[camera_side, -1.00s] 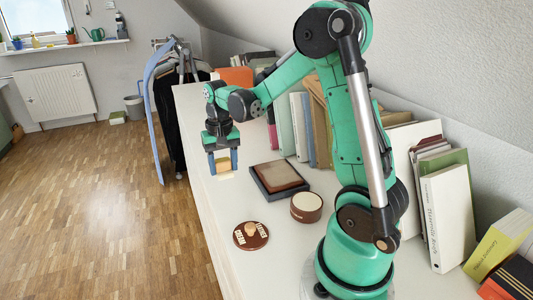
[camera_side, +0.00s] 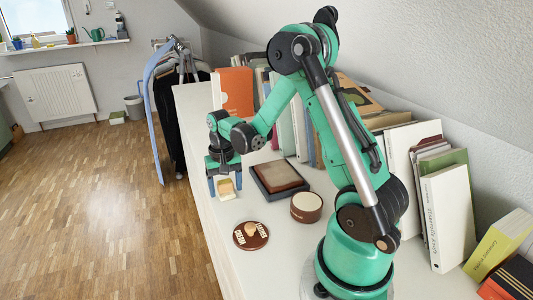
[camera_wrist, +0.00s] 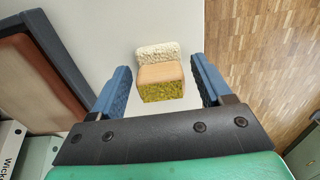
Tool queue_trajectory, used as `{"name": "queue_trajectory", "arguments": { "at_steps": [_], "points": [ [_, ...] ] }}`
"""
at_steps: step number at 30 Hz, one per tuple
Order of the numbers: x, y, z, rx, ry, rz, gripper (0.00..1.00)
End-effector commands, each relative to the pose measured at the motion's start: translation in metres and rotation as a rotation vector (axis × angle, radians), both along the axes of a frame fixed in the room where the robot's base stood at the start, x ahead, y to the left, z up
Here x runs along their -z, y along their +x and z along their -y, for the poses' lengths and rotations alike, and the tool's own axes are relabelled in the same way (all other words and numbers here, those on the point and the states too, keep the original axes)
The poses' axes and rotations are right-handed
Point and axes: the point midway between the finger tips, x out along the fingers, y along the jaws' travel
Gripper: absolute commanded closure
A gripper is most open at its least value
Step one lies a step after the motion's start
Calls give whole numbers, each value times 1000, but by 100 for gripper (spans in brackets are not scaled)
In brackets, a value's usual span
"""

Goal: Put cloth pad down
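The cloth pad (camera_side: 226,188) is a small block with tan, cream and yellowish parts. It sits low between my fingers at the left edge of the white surface, and looks to rest on it. In the wrist view the pad (camera_wrist: 161,82) shows a fuzzy cream part behind a tan top and a yellow-green face. My gripper (camera_side: 225,186) points down around it. In the wrist view its blue fingers (camera_wrist: 162,75) stand apart, with a visible gap on each side of the pad.
A dark tray (camera_side: 259,186) with a brown block is just right of my gripper. A round tin (camera_side: 306,208) and a brown lid (camera_side: 251,235) with a knob lie nearer. Books (camera_side: 447,215) line the wall. The surface's left edge drops to the wooden floor (camera_side: 100,200).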

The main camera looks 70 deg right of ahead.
Motion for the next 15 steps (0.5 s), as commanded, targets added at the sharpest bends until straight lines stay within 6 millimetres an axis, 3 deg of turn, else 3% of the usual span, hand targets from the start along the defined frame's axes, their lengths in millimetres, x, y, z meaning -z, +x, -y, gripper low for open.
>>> {"name": "queue_trajectory", "arguments": {
  "at_steps": [10, 15],
  "points": [
    [-1, 0, 0, 0, 0, 0, 17],
    [-15, 0, 0, 0, 0, 0, 17]
  ]
}}
